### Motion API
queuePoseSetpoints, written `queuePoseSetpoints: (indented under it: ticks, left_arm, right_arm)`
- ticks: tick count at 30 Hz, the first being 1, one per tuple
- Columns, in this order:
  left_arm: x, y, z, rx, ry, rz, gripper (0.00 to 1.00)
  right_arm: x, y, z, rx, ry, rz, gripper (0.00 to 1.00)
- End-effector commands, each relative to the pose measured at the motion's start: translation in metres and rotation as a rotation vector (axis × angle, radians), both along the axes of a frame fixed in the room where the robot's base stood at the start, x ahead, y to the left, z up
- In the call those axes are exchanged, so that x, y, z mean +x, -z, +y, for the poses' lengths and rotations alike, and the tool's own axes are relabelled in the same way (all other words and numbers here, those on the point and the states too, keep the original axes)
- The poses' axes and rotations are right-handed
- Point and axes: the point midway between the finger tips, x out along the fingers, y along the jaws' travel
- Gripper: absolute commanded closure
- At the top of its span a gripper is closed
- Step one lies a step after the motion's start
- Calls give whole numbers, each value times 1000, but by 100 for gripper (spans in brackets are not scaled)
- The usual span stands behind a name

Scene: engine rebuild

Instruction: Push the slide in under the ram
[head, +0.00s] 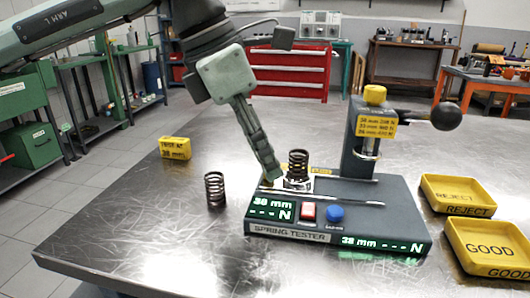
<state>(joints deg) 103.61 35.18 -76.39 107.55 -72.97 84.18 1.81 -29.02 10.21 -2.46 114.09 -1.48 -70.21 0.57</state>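The spring tester (340,215) stands on the steel table, with its column and ram post (366,140) at the back right. A dark coil spring (297,166) stands upright on the pale slide (292,185), left of the column and apart from it. My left gripper (269,177) points down from the upper left. Its fingertips are close beside the slide's left end, left of the spring. Whether they touch the slide I cannot tell. The fingers overlap side-on, so their opening is hidden. My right gripper is not in view.
A second spring (215,189) stands on the table left of the tester. A yellow "test at 38 mm" block (175,148) is farther left. Yellow REJECT (457,211) and GOOD (490,269) trays are at right. A black ball-ended lever (445,116) sticks out right of the column.

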Motion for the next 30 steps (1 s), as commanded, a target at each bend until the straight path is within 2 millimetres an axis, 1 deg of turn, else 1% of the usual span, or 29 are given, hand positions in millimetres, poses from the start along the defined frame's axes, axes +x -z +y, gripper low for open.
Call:
queuePoseSetpoints:
  ticks: [4, 10, 18, 19, 30]
  left_arm:
    - [1, 5, -2, 0, 0, -1, 65]
    - [1, 5, -2, -1, 0, 0, 65]
    - [1, 5, -2, -1, 0, 0, 98]
    - [0, 5, -2, -1, 0, 0, 100]
    - [0, 5, -4, -1, 1, 0, 100]
  right_arm:
    - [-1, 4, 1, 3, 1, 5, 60]
    - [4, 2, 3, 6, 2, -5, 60]
    - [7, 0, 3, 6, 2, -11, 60]
    - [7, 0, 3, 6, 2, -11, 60]
    - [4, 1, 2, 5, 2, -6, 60]
